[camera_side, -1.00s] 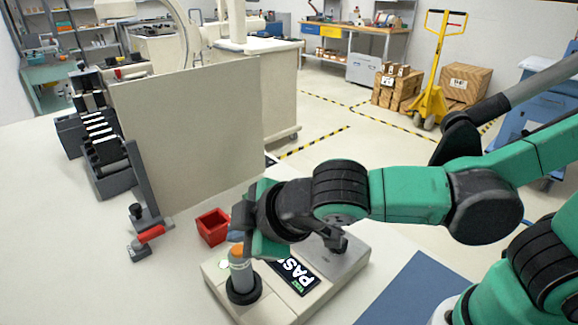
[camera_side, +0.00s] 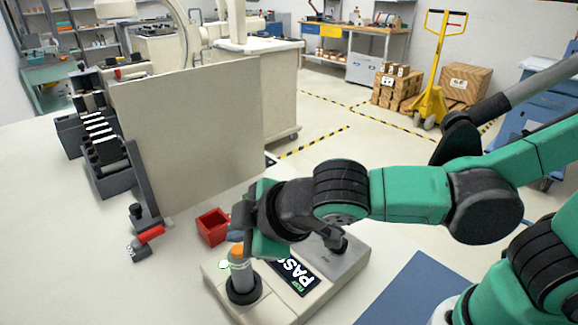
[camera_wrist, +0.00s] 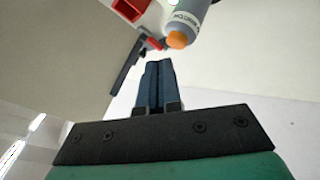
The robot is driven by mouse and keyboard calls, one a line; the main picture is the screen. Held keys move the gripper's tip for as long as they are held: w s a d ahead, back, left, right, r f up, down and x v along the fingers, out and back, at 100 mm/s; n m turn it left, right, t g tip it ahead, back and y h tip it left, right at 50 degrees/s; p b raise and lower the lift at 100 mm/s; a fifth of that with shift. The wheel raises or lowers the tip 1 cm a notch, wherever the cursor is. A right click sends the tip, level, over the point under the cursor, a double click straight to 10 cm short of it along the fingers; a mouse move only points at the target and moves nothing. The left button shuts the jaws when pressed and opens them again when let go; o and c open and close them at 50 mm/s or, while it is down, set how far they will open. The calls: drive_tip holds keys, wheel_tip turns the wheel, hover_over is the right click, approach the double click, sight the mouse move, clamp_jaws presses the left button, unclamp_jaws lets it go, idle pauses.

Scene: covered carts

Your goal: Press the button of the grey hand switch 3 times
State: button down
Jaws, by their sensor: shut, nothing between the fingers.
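The grey hand switch (camera_side: 241,274) stands upright in a black ring holder on a beige test fixture (camera_side: 333,287). Its orange button (camera_side: 237,252) is on top. My gripper (camera_side: 248,237) is just above and beside the button; in the side view it partly overlaps it, and I cannot tell whether they touch. In the wrist view my gripper (camera_wrist: 158,64) is shut and empty, its fingers together. There the orange button (camera_wrist: 177,40) and the hand switch (camera_wrist: 188,16) lie beyond and a little right of the fingertips.
The fixture's dark display (camera_side: 294,275) reads "PASS". A red bin (camera_side: 212,227) stands behind the hand switch. A grey upright panel (camera_side: 190,135) and a red-handled clamp (camera_side: 150,234) are to the left. A blue mat (camera_side: 410,290) lies to the right.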

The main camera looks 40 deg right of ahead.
drive_tip(key=shift+f, duration=0.2)
idle(0.6)
drive_tip(key=shift+f, duration=0.25)
drive_tip(key=shift+f, duration=0.35)
idle(0.7)
drive_tip(key=shift+r, duration=0.8)
drive_tip(key=shift+r, duration=2.5)
drive_tip(key=shift+r, duration=0.1)
idle(0.7)
